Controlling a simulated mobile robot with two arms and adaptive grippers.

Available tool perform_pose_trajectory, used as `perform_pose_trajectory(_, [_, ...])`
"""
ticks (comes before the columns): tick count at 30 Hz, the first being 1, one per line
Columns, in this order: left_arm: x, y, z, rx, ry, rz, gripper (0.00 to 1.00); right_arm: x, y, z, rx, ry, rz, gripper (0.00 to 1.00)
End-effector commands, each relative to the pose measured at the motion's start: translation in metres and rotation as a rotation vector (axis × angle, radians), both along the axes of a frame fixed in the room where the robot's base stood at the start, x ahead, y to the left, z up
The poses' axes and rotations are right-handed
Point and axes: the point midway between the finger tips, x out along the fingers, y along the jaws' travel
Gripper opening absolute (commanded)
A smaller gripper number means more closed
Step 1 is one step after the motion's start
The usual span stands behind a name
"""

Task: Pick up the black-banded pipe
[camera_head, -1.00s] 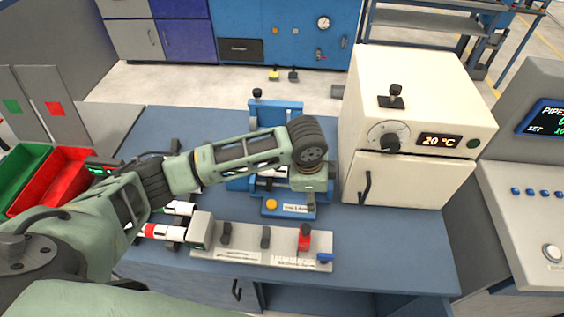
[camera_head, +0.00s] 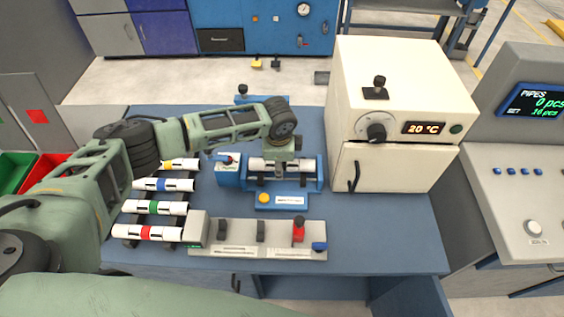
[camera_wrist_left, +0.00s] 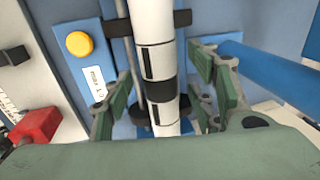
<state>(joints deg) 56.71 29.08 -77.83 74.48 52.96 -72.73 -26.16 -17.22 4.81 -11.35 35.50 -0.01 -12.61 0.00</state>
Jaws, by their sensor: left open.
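The black-banded pipe (camera_wrist_left: 154,45) is white with a wide black band and thin black marks. In the head view the white pipe (camera_head: 264,164) lies across the blue fixture (camera_head: 231,175). My left gripper (camera_wrist_left: 166,88) is open, its green-padded fingers on either side of the pipe in the wrist view. The black band shows between the fingers. I cannot tell whether either finger touches the pipe. In the head view my left wrist is above the fixture and hides part of the pipe. My right gripper is not in view.
A rack left of the fixture holds several white pipes, including red-banded (camera_head: 147,232), green-banded (camera_head: 154,207) and blue-banded (camera_head: 163,185) ones. A grey gauge block (camera_head: 265,238) lies in front. A white oven (camera_head: 400,110) stands close on the right.

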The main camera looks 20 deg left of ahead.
Motion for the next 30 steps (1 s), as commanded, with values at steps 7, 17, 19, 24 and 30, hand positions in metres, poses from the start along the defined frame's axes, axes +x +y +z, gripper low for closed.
perform_pose_trajectory(7, [0.0001,-0.0003,-0.001,0.0,0.0,-0.001,0.5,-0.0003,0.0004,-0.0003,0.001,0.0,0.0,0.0])
perform_pose_trajectory(17, [0.0001,-0.0004,-0.0007,0.0,0.0,-0.001,0.21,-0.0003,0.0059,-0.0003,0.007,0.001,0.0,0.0])
perform_pose_trajectory(19, [0.0,-0.0004,-0.0006,0.0,0.0,-0.001,0.15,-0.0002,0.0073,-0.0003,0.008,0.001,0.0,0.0])
perform_pose_trajectory(24, [0.0001,-0.0005,-0.0004,-0.001,0.0,-0.001,0.02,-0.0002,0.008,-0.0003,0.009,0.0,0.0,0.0])
perform_pose_trajectory(30, [0.0003,-0.0005,0.0004,0.0,-0.001,-0.001,0.02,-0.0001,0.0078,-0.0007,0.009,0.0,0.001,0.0])
